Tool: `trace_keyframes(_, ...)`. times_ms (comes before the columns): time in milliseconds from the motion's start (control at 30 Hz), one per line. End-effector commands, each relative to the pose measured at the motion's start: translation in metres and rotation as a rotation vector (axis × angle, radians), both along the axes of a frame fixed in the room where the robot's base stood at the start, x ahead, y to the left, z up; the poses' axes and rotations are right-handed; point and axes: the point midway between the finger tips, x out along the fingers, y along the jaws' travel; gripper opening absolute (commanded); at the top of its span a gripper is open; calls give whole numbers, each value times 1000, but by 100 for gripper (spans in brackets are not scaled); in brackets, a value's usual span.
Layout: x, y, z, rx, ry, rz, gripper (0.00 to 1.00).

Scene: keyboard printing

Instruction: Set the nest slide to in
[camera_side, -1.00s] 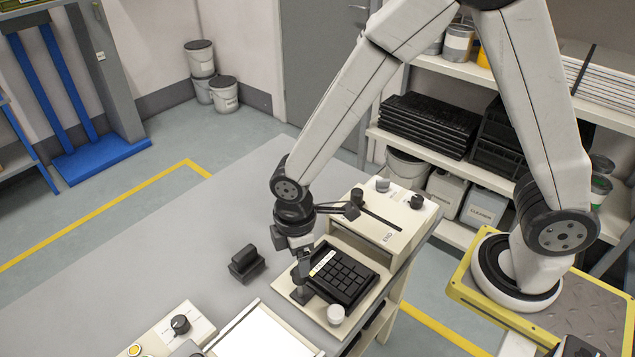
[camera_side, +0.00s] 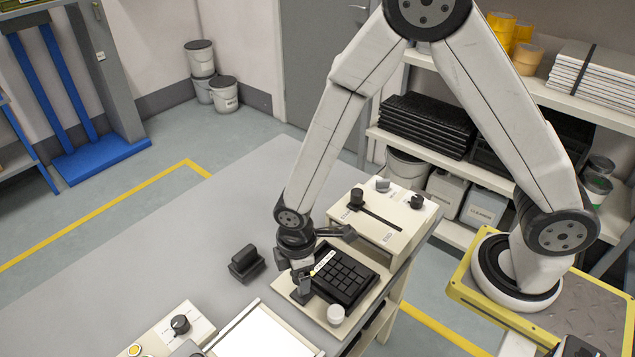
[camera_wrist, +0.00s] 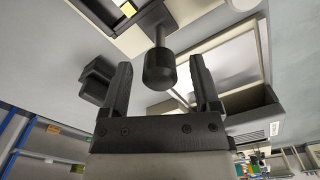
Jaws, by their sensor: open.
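The nest is a cream plate (camera_side: 358,318) holding a dark keyboard (camera_side: 345,280) with a pale yellow strip at its far-left edge. A black cylindrical knob on a grey stem (camera_wrist: 160,70), apparently the nest slide's handle, shows in the wrist view. My gripper (camera_side: 302,282) is low over the plate's left part, beside the keyboard. In the wrist view its two fingers are apart, with the knob between them and a visible gap on each side. In the side view the gripper hides most of the knob. Whether the slide is in or out is unclear.
Behind the nest stands a cream box (camera_side: 400,235) with a slot and knobs on top. A round white knob (camera_side: 336,314) is at the plate's near corner. A black block (camera_side: 246,263) stands left on the grey table (camera_side: 190,240). A white panel (camera_side: 262,332) lies in front.

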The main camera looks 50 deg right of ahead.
Motion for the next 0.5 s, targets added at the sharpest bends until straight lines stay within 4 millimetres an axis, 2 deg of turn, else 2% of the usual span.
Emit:
trace_keyframes(33, 0, 0, 0, 0, 0, 0, 73)
trace_keyframes(267, 0, 0, 0, 0, 0, 0, 0)
trace_keyframes(500, 0, 0, 0, -1, 0, 0, 0)
